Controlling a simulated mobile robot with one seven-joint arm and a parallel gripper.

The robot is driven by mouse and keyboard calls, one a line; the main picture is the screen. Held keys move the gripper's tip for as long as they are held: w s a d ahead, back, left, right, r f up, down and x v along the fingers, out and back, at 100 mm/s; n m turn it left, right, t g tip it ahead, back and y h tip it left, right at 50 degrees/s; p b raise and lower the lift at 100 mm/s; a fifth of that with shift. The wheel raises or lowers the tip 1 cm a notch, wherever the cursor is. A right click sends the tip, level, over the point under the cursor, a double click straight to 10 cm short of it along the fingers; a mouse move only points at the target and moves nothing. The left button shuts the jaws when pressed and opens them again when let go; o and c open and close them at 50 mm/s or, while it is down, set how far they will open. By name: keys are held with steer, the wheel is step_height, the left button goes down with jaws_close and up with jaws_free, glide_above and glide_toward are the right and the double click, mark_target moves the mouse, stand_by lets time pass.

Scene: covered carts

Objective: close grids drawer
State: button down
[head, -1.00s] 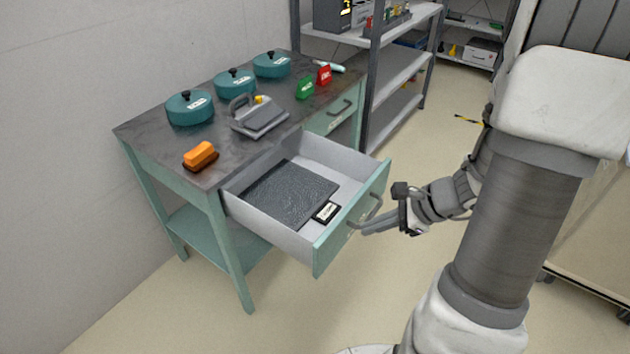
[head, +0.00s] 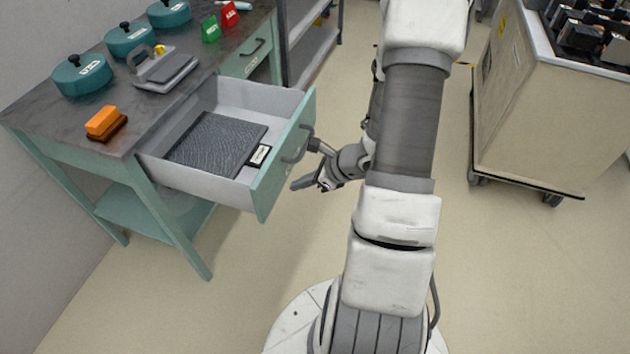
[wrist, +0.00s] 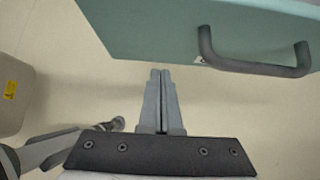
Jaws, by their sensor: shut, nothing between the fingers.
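The open drawer (head: 222,194) is pulled far out of the green bench. Its green front (head: 273,185) has a grey bar handle (head: 298,145); the front (wrist: 150,30) and handle (wrist: 255,66) also show in the wrist view. Inside lie a dark textured mat (head: 215,143) and a small labelled box (head: 259,155). I cannot read a "grids" label. My gripper (head: 295,185) is outside the drawer, near the lower part of its front. In the wrist view its fingers (wrist: 160,75) are together and empty, left of the handle and apart from it.
The bench top (head: 50,125) holds teal round pots (head: 82,74), an orange block (head: 103,122) and a grey hinged device (head: 165,70). A second drawer (head: 245,60) is shut. A cart (head: 530,120) stands at right.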

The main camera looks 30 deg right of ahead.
mark_target(276, 183)
steer(key=shift+w+a+r, duration=0.15)
steer(key=shift+w+a, duration=0.95)
steer(key=shift+w, duration=0.3)
